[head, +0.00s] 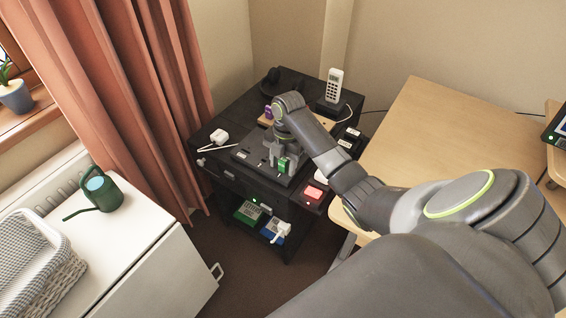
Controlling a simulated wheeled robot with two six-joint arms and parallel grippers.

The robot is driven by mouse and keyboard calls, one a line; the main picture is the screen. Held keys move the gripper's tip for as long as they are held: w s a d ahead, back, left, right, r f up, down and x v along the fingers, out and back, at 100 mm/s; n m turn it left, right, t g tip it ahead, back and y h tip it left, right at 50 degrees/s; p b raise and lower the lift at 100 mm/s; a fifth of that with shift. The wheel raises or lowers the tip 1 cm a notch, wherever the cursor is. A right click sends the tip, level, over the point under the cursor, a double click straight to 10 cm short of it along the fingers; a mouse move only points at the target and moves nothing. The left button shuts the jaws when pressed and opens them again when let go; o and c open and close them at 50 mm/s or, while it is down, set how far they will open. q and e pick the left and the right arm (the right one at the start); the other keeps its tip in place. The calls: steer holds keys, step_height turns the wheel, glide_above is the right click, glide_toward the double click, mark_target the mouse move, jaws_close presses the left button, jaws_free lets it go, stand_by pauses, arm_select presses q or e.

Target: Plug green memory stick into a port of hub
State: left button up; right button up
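My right gripper (285,152) points down over the dark desk unit at the centre. A small green piece, apparently the green memory stick (283,165), shows right at its fingertips. The view is too small to tell whether the fingers are closed on it or only around it. Beneath lies a flat dark grey block, apparently the hub (250,154), with small light marks on top. Its ports cannot be made out, and the gripper hides part of it. I cannot tell whether the stick touches it. My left gripper is not in view.
A cordless phone (334,86) stands at the back of the dark unit (230,122). A white adapter (219,137) and a red block (313,192) lie near its edges. A light wooden desk (430,135) is on the right. A green watering can (101,191) stands on the white cabinet at left.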

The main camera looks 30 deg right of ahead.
mark_target(283, 159)
steer(key=r, duration=0.4)
steer(key=r+p, duration=0.1)
steer(key=r, duration=0.2)
steer(key=shift+w+d, duration=0.2)
steer(key=shift+d, duration=0.2)
step_height(283, 159, up, 10)
steer(key=d+p, duration=0.1)
steer(key=p, duration=0.8)
steer(key=shift+w+r+p, duration=0.15)
steer(key=shift+w+p, duration=0.05)
steer(key=shift+p, duration=0.2)
steer(key=shift+d, duration=0.1)
